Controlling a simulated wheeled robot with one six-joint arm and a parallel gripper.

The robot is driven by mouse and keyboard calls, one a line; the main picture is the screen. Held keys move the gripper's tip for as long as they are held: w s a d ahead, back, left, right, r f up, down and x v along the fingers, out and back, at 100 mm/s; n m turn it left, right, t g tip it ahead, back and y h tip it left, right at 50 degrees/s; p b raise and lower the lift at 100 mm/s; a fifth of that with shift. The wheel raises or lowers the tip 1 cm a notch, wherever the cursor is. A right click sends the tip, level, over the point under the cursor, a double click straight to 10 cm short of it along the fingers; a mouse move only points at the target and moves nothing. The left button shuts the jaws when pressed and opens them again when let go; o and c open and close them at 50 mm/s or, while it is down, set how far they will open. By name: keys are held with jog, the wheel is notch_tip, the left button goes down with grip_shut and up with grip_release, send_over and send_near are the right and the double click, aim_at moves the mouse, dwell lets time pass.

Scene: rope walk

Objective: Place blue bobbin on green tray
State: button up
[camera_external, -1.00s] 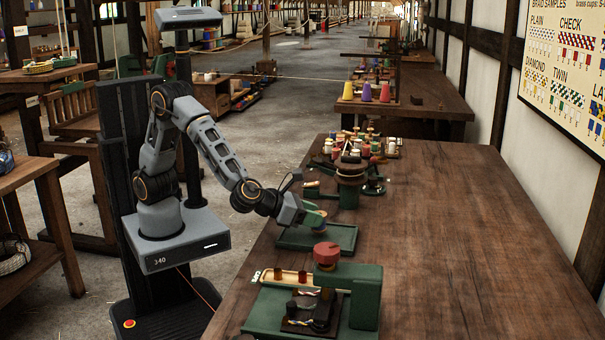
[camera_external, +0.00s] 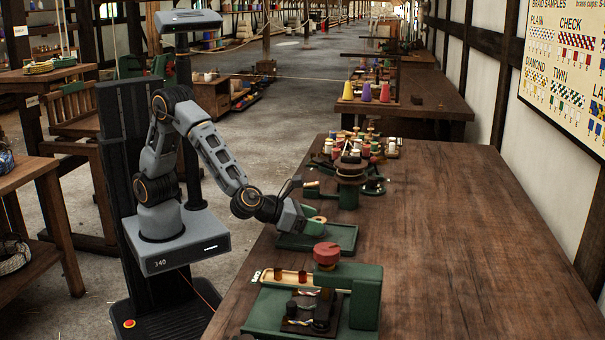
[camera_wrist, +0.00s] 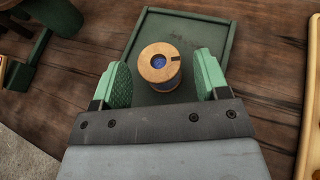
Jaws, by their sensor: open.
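The blue bobbin (camera_wrist: 158,63) stands upright on the green tray (camera_wrist: 228,28) in the wrist view, its pale wooden end up and a little blue showing at its side and core. The tray (camera_external: 345,240) lies near the left edge of the table in the external view. My gripper (camera_wrist: 162,70) is open, with one green finger on each side of the bobbin and a visible gap to each. In the external view my gripper (camera_external: 316,222) is low over the tray and mostly hides the bobbin.
A green machine with a red knob (camera_external: 327,253) stands in front of the tray. A wooden tray with red-brown pieces (camera_external: 285,277) lies beside it. A round wooden-topped green stand (camera_external: 350,175) is behind. The table's right side (camera_external: 450,240) is clear.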

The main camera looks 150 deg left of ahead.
jog(key=shift+r+p, duration=0.25)
jog(key=shift+p, duration=0.05)
jog(key=s+d+r+m+t+h, duration=0.1)
jog(key=d+r+m+t+h, duration=0.2)
jog(key=d+m, duration=0.6)
jog(key=s+d+r+m+t+h, duration=0.1)
jog(key=d+r+m+h, duration=0.1)
jog(key=d+m+h, duration=0.45)
jog(key=d+r+m+t+h, duration=0.2)
jog(key=d+r+m+t, duration=0.1)
jog(key=d+m, duration=0.75)
jog(key=s+d+f+m+g, duration=0.1)
jog(key=s+f+m+g, duration=0.2)
jog(key=s+m, duration=0.6)
jog(key=s+d+f+m+g+h, duration=0.1)
jog(key=s+f+m+g, duration=0.2)
jog(key=m, duration=1.1)
jog(key=s+g, duration=0.3)
jog(key=s, duration=0.3)
jog(key=shift+s+d+m, duration=0.25)
jog(key=shift+s+m, duration=0.05)
jog(key=shift+s, duration=0.05)
